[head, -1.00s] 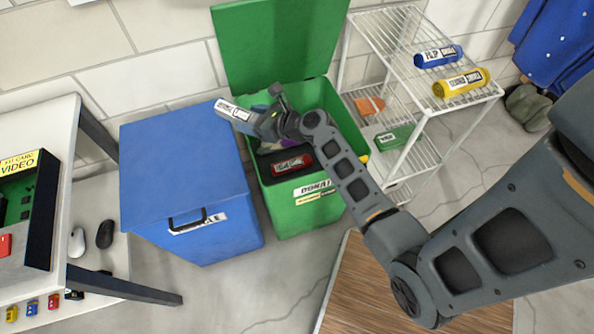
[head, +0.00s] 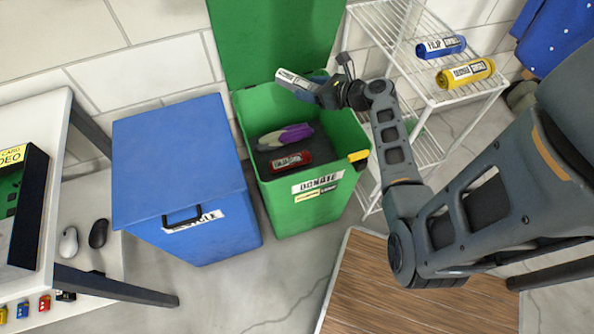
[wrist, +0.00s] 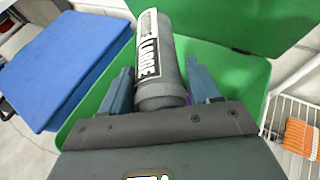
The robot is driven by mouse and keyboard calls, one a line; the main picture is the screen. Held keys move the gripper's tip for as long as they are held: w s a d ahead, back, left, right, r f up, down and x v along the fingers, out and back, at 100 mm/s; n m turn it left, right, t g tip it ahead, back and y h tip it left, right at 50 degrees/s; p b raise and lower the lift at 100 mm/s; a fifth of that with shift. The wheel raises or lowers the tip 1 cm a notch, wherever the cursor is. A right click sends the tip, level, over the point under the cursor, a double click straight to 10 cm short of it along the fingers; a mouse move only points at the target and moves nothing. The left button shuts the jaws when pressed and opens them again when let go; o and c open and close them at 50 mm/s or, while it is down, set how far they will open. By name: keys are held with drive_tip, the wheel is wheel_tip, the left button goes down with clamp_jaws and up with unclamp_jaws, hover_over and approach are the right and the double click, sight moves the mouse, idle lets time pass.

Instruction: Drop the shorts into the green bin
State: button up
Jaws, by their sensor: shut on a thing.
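My gripper (head: 318,88) is shut on a grey rolled garment, the shorts (head: 295,80), with a white label. In the wrist view the shorts (wrist: 160,75) lie between both fingers (wrist: 158,88), their label partly reading "LARGE". The green bin (head: 318,205) stands open with its lid (head: 275,40) raised at the back. The shorts are held above the back part of the bin's opening. Inside the bin lie a red roll (head: 290,161), a purple and greyish item (head: 286,135) and something dark.
A closed blue bin (head: 180,150) stands to the left. A white wire shelf (head: 430,95) at the right holds a blue roll (head: 440,46) and a yellow roll (head: 465,73). A white desk (head: 60,120) is at far left, a wooden top (head: 420,300) in front.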

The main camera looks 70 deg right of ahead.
drive_tip(key=shift+f+b, duration=1.7)
drive_tip(key=shift+f, duration=0.1)
drive_tip(key=o, duration=1.2)
drive_tip(key=p+v, duration=0.1)
drive_tip(key=v, duration=0.6)
drive_tip(key=shift+s+a+r, duration=0.1)
drive_tip(key=shift+s+r, duration=0.1)
drive_tip(key=shift+s, duration=0.15)
